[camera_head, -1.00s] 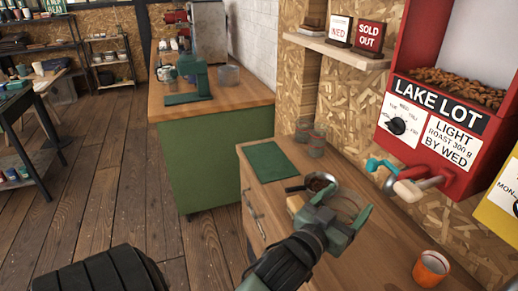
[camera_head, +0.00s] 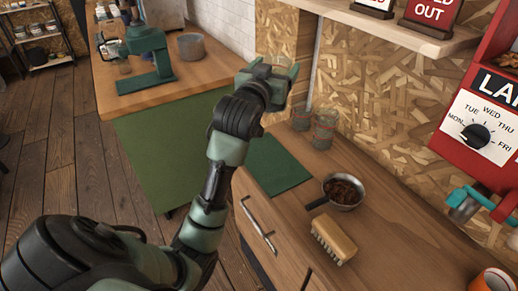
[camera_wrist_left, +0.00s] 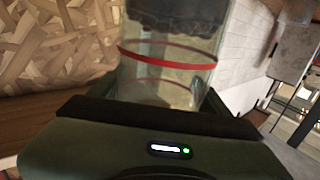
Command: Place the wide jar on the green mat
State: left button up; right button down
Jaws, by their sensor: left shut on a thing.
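My left gripper (camera_head: 272,80) is raised above the back part of the wooden counter, beyond the green mat (camera_head: 276,166). It is shut on the wide jar, a clear glass vessel with a red band that fills the middle of the left wrist view (camera_wrist_left: 168,48). In the head view the gripper and wrist hide most of the jar. The green mat lies flat on the counter, and my left arm covers its left part. My right gripper is not in view.
Two glass jars (camera_head: 325,128) stand by the wall right of the mat. A pan of dark beans (camera_head: 343,191) and a wooden brush (camera_head: 333,240) are nearer. A shelf (camera_head: 400,35) overhangs the counter.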

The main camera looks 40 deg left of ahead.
pick_arm(q)
jog(key=shift+a+f, duration=0.15)
jog(key=shift+f, duration=0.15)
jog(key=f, duration=1.8)
jog(key=shift+d+f, duration=0.2)
jog(key=shift+f, duration=0.2)
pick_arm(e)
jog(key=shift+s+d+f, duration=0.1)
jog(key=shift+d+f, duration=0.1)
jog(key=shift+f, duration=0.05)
pick_arm(q)
jog(key=shift+f+b, duration=0.1)
jog(key=shift+b, duration=0.2)
jog(key=o, duration=1.6)
jog(key=shift+c, duration=0.2)
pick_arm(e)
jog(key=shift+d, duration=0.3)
